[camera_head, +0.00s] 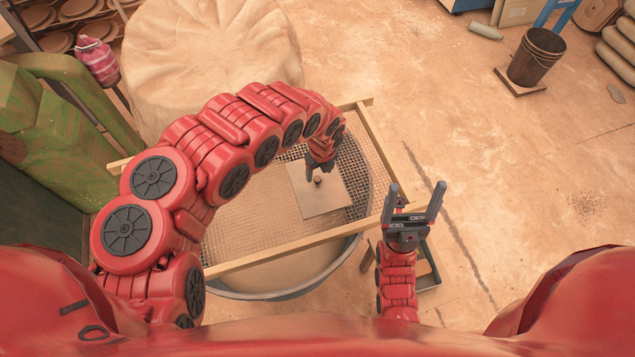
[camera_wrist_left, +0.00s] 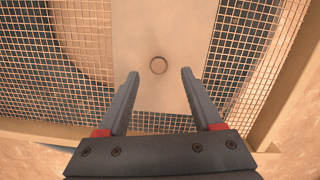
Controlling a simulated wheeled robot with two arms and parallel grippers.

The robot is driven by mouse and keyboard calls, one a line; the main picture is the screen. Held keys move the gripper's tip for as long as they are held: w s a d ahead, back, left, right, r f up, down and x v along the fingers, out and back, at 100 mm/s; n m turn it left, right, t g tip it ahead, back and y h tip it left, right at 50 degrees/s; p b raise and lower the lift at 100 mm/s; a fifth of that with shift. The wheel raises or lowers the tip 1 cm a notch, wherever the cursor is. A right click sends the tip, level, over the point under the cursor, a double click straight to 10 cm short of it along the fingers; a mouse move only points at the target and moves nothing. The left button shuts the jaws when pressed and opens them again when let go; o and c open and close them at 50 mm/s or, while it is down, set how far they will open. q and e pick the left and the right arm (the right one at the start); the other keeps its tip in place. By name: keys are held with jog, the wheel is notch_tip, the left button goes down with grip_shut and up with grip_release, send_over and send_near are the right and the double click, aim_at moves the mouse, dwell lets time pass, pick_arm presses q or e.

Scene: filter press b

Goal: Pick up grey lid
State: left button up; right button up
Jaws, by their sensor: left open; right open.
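The grey lid (camera_head: 322,197) is a flat square plate with a small round knob at its middle. It lies on a wire mesh screen over a round tub. In the left wrist view the lid (camera_wrist_left: 170,35) shows as a pale panel, its knob (camera_wrist_left: 158,65) just beyond and between my fingertips. My left gripper (camera_head: 312,174) is over the lid close to the knob, pointing down. In the left wrist view its jaws (camera_wrist_left: 160,75) are open with nothing between them. My right gripper (camera_head: 415,202) is open and empty, pointing up, right of the screen.
The mesh screen has a wooden frame (camera_head: 290,242) resting across the round tub (camera_head: 290,294). A large covered round mound (camera_head: 215,50) stands behind it. A green machine (camera_head: 60,130) is at left. A dark bucket (camera_head: 537,57) stands far right. The floor at right is mostly clear.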

aim_at(317, 178)
pick_arm(q)
jog(key=shift+w+a+f+p, duration=0.1)
jog(key=shift+a+f+p, duration=0.1)
jog(key=shift+f, duration=0.7)
jog(key=shift+w+a+f+p, duration=0.1)
jog(key=shift+f+p, duration=0.05)
jog(key=shift+f, duration=0.7)
jog(key=shift+d, duration=0.1)
grip_shut()
